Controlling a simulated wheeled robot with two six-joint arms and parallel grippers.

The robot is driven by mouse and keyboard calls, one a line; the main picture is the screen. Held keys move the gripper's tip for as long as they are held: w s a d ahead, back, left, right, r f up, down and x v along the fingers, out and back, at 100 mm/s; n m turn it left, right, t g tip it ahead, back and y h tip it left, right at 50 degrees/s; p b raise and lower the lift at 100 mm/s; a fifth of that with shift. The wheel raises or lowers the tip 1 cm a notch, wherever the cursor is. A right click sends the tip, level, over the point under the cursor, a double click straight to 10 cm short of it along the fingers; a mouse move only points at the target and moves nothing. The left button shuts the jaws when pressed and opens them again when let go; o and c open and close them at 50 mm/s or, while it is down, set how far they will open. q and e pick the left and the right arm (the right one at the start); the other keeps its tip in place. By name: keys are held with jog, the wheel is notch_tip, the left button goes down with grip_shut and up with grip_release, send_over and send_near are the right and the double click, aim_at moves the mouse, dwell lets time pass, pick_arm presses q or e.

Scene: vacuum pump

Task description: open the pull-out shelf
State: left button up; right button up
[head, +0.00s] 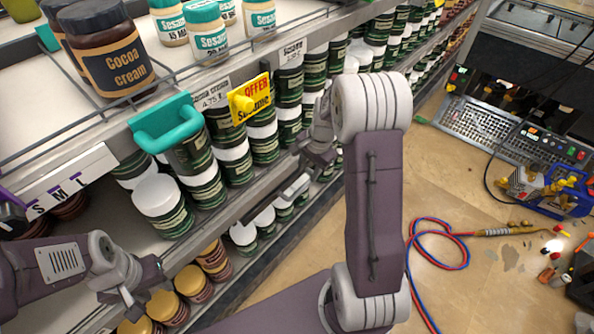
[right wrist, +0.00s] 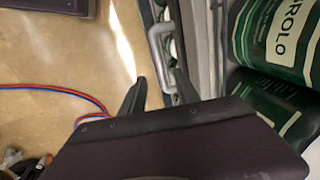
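The shelf rack holds rows of green-and-white jars, and a grey shelf edge (right wrist: 203,50) runs down the right wrist view. A light grey U-shaped handle (right wrist: 157,45) stands out from it. My right gripper (right wrist: 160,84) is open, its two dark fingers spread just short of the handle, with nothing between them. In the head view my right arm reaches to the lower shelf edge (head: 222,232), and its fingertips are hard to make out. My left gripper (head: 135,298) is at the lower left, in front of the lower jars; its finger opening is unclear.
A teal handle-shaped piece (head: 166,122) and a yellow offer tag (head: 250,98) stick out from the upper shelf front. Cocoa cream jars (head: 105,50) stand above. A red-and-blue hose (head: 440,245) and a blue device (head: 560,190) lie on the floor at right. Some floor between is clear.

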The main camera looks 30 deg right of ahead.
aim_at(303, 187)
jog(key=f+b, duration=0.1)
jog(key=f, duration=0.2)
jog(key=w+f+b, duration=0.1)
jog(key=f+b, duration=0.1)
jog(key=f, duration=0.1)
jog(key=f+b, duration=0.2)
jog(key=shift+w+a+f, duration=0.2)
jog(key=shift+a+f, duration=0.2)
grip_shut()
dwell(1.0)
